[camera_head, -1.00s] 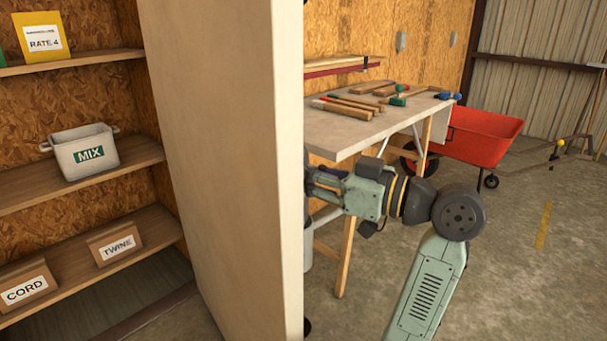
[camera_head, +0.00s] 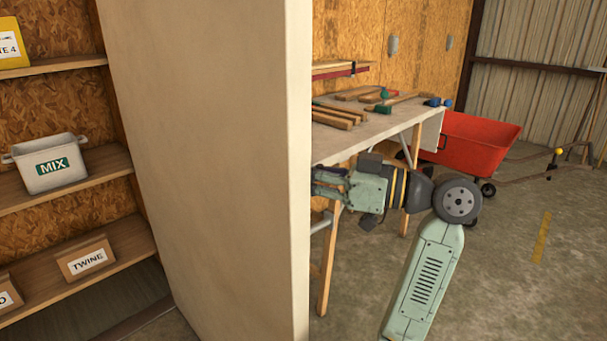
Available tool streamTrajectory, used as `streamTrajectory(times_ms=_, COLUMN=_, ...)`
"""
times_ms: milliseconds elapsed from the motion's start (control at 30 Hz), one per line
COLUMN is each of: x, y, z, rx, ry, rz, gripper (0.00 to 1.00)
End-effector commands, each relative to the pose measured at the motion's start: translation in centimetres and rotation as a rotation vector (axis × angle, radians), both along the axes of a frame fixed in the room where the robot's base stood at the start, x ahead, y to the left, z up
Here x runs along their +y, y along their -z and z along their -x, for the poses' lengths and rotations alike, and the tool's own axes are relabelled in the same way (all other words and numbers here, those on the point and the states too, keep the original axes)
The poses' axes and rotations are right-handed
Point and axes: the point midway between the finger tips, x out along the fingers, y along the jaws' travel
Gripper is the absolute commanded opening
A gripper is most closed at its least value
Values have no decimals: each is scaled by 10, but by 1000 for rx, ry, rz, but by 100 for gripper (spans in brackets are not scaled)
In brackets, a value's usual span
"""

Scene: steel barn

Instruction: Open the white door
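The white door (camera_head: 215,150) stands swung out from the shelf cupboard, its inner face toward the camera and its free edge in the middle of the view. My gripper (camera_head: 318,184) is at the door's free edge, on the right side. Its fingertips are partly hidden behind that edge, so I cannot tell whether they are open or shut, or whether they touch the door. No handle shows on the visible face.
Cupboard shelves (camera_head: 105,166) at left hold a white MIX bin (camera_head: 45,165) and a TWINE box (camera_head: 87,259). Behind my arm stand a workbench (camera_head: 365,130) with tools and a red wheelbarrow (camera_head: 470,138). The concrete floor at right is mostly clear.

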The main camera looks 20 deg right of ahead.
Motion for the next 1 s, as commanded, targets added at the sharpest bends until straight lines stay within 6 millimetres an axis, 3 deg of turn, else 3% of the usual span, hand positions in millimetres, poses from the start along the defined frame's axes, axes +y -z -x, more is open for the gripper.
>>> streamTrajectory(times_ms=533, x=1, y=0, z=0, rx=-1, ry=-7, rz=1, gripper=0)
streamTrajectory(times_ms=567, x=1, y=0, z=0, rx=-1, ry=-7, rz=1, gripper=16)
streamTrajectory(times_ms=600, x=1, y=0, z=0, rx=-1, ry=-7, rz=1, gripper=18)
streamTrajectory(times_ms=833, x=1, y=0, z=0, rx=-1, ry=-6, rz=1, gripper=34)
streamTrajectory(times_ms=1000, x=1, y=0, z=0, rx=0, ry=-6, rz=0, gripper=35)
